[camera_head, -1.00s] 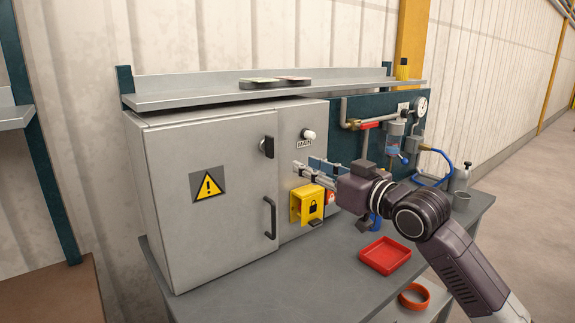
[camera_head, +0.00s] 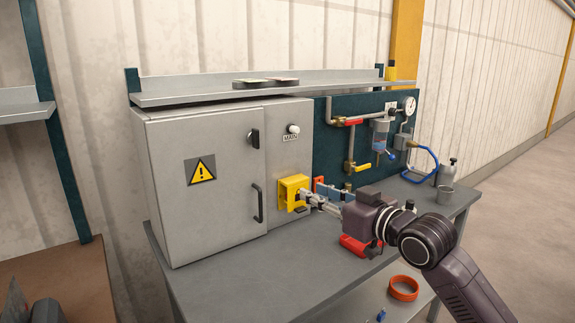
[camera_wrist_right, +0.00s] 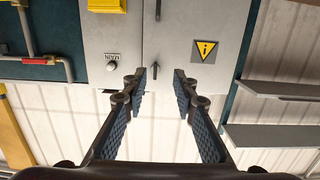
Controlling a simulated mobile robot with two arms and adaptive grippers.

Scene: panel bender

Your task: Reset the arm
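My right arm comes in from the lower right in the head view. Its gripper (camera_head: 311,192) is in front of the yellow lockout box (camera_head: 294,189) on the grey cabinet (camera_head: 201,185) and partly covers it. Whether it touches the box cannot be told. In the right wrist view, which is upside down, the blue-padded fingers (camera_wrist_right: 167,73) stand apart with nothing between them. The yellow box (camera_wrist_right: 105,4) shows at the top edge there. My left gripper is in neither view.
Pipes and a gauge (camera_head: 409,105) stand right of the cabinet; a shelf (camera_head: 220,92) runs above.

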